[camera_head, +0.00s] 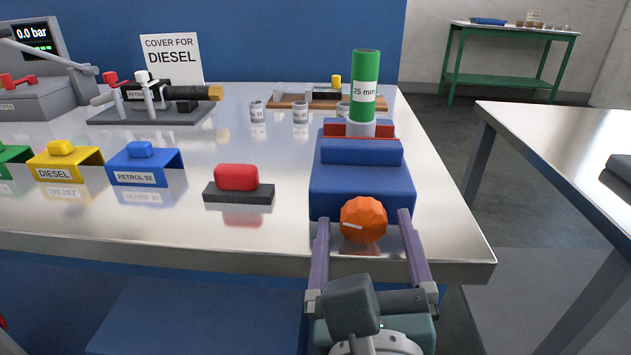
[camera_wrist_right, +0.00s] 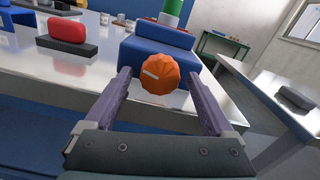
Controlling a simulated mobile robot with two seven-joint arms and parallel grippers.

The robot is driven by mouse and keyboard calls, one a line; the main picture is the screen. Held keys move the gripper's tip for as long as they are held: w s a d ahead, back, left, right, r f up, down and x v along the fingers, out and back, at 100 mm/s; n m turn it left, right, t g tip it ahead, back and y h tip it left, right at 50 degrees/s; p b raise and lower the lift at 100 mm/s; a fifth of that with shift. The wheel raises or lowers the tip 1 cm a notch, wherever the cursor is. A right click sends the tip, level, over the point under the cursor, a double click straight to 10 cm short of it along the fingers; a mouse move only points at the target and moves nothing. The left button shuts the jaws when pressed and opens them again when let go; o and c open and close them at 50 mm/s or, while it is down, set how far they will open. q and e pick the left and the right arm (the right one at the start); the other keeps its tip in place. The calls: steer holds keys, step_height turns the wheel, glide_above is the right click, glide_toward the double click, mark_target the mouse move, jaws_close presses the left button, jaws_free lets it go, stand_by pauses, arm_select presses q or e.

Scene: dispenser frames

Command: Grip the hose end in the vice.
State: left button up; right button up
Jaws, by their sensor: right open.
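The vice (camera_head: 360,185) is a blue block with red jaw faces at the right end of the steel bench. A green hose end (camera_head: 364,75) labelled "25 mm", with a pale grey lower part, stands upright at the jaws. I cannot tell whether the jaws touch it. The vice's orange faceted knob (camera_head: 363,220) faces me, its white mark roughly level on the left side. My right gripper (camera_head: 363,214) is open, its purple fingers on either side of the knob. The wrist view also shows the knob (camera_wrist_right: 160,74) between the fingers, with visible gaps. My left gripper is out of view.
A red block on a dark base (camera_head: 238,184) stands left of the vice. Blue (camera_head: 145,165) and yellow (camera_head: 65,163) covers stand farther left. Grey cups (camera_head: 300,112) and a nozzle on a stand (camera_head: 150,105) are behind. Another table (camera_head: 560,140) is to the right.

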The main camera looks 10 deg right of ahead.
steer(key=shift+w, duration=0.3)
steer(key=c, duration=1.4)
